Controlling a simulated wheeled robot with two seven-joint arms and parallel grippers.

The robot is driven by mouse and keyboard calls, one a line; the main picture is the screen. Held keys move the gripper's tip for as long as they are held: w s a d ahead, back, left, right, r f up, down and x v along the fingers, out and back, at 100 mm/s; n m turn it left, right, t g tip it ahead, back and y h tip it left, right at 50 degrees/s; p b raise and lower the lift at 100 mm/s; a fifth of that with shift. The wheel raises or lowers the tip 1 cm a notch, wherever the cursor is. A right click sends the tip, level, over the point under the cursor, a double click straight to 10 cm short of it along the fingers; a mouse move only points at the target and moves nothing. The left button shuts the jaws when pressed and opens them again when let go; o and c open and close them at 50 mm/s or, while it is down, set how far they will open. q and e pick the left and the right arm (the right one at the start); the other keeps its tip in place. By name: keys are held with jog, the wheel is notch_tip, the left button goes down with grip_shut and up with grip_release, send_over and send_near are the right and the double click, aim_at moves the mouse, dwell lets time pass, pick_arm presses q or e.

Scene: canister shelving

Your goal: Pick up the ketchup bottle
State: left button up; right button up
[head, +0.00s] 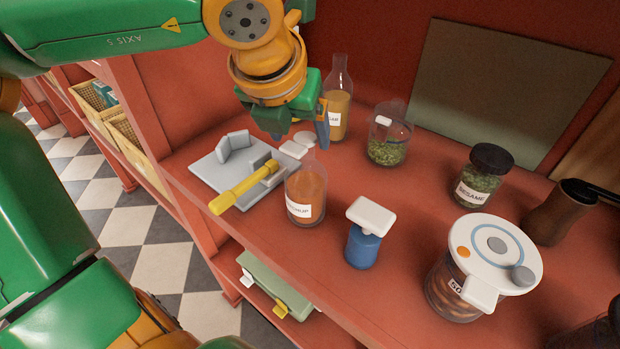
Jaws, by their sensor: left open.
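The ketchup bottle (305,192) is a clear bottle with orange-red contents and a white label, of which the letters "HUP" can be read. It stands upright near the front edge of the red shelf, with its narrow neck pointing up. My left gripper (300,132) is open, with its fingers pointing down just above and behind the bottle's neck in the head view. Nothing shows between its fingers, and I cannot tell whether a finger touches the neck. My right gripper is not in view.
A grey slicer with a yellow handle (240,188) lies close left of the bottle. A blue jar with a white lid (364,240) stands to its right. Behind are a yellow-filled bottle (338,112) and a herb jar (388,140). A sesame jar (478,182) and cookie jar (465,285) stand further right.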

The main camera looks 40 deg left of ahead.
aim_at(306, 182)
pick_arm(q)
jog(key=x, duration=0.3)
jog(key=p+x, duration=0.1)
jog(key=x, duration=0.1)
jog(key=shift+w+d+f, duration=0.2)
jog(key=shift+d+f, duration=0.1)
jog(key=shift+s+r, duration=0.1)
grip_shut()
dwell(0.9)
